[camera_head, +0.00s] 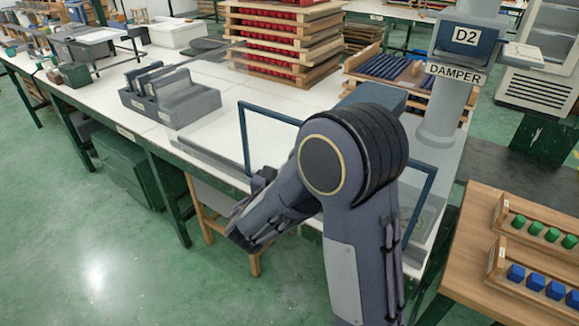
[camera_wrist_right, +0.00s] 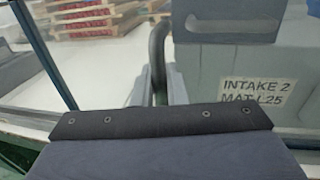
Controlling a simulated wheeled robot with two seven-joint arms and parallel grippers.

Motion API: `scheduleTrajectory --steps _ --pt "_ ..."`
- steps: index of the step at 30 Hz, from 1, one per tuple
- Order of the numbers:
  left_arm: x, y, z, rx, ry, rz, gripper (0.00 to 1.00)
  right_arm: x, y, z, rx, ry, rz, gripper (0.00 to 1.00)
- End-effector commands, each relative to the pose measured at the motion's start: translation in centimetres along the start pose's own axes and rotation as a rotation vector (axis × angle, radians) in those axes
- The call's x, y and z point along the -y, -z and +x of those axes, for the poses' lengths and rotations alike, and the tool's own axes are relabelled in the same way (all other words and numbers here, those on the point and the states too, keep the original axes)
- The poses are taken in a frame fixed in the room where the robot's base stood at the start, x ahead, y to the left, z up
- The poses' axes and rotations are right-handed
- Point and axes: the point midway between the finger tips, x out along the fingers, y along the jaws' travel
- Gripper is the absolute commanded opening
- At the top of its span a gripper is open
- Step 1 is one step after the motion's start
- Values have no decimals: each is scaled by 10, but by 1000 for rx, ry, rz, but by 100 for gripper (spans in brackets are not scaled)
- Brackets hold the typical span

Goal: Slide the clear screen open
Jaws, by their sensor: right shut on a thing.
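The clear screen (camera_head: 243,140) is a see-through pane in a dark blue frame, standing upright on the white table in the head view. My right arm hides much of its middle and lower part. In the right wrist view a blue frame bar (camera_wrist_right: 43,55) slants at the left. There my right gripper (camera_wrist_right: 161,88) shows two grey fingertips, shut around a dark curved handle (camera_wrist_right: 157,45). The handle's ends are not clearly seen. In the head view the right fingertips are hard to make out by the table's front edge. My left gripper is not in view.
A grey box labelled INTAKE 2 (camera_wrist_right: 235,60) stands close to the right of the handle. Stacked wooden trays (camera_head: 285,50) stand behind the screen. A grey slotted holder (camera_head: 168,98) sits to the left. A column marked DAMPER (camera_head: 445,110) stands at the right.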

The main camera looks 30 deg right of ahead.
Motion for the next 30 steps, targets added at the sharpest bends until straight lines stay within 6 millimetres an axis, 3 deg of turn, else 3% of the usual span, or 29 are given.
scheduleTrajectory --steps 8,9,13,23,30 --pt "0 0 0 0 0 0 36 0 2 -1 -3 -1 -2 0" --pt "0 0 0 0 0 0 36 0 2 -1 -3 -1 -2 14" --pt "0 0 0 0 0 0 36 0 1 0 -2 -1 -2 31" --pt "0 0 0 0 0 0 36 0 0 -4 -1 -1 -1 31" --pt "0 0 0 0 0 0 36 -1 1 -40 -1 -6 -1 31"
